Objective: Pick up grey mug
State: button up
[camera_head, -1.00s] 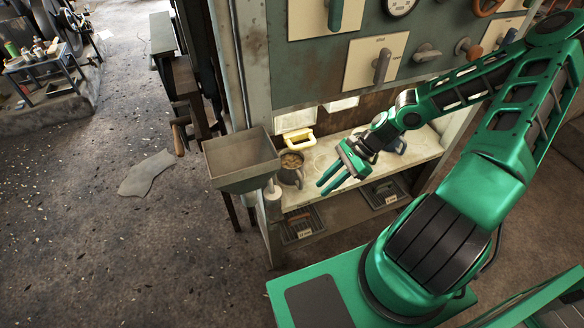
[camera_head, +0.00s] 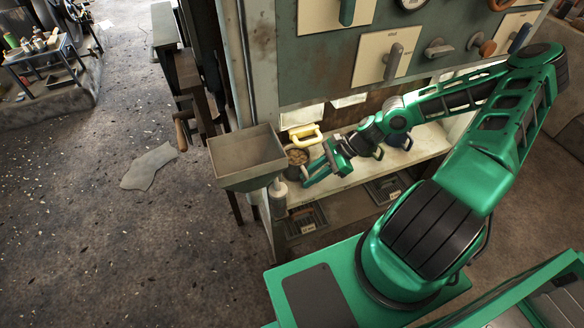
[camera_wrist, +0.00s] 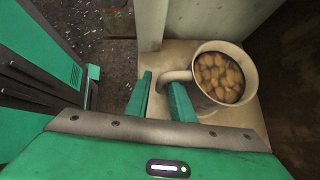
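The grey mug (camera_head: 297,159) stands upright on the shelf beside the hopper-like bin, filled with brown lumps. In the wrist view the mug (camera_wrist: 246,100) is at the upper right, with its handle (camera_wrist: 173,77) pointing left toward my fingers. My gripper (camera_head: 306,176) reaches in from the right, with its fingers at the mug's near side. In the wrist view my gripper (camera_wrist: 160,92) is open, one finger on each side of the handle. I cannot tell whether a finger touches it.
A grey open bin (camera_head: 246,156) hangs at the shelf's left end. Dark-handled vessels (camera_head: 400,142) stand further right on the shelf (camera_head: 430,142). Drawers sit below, and a control panel (camera_head: 385,55) rises above.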

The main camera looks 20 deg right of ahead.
aim_at(298, 191)
jog(key=shift+x, duration=2.6)
jog(key=shift+w, duration=0.15)
grip_shut()
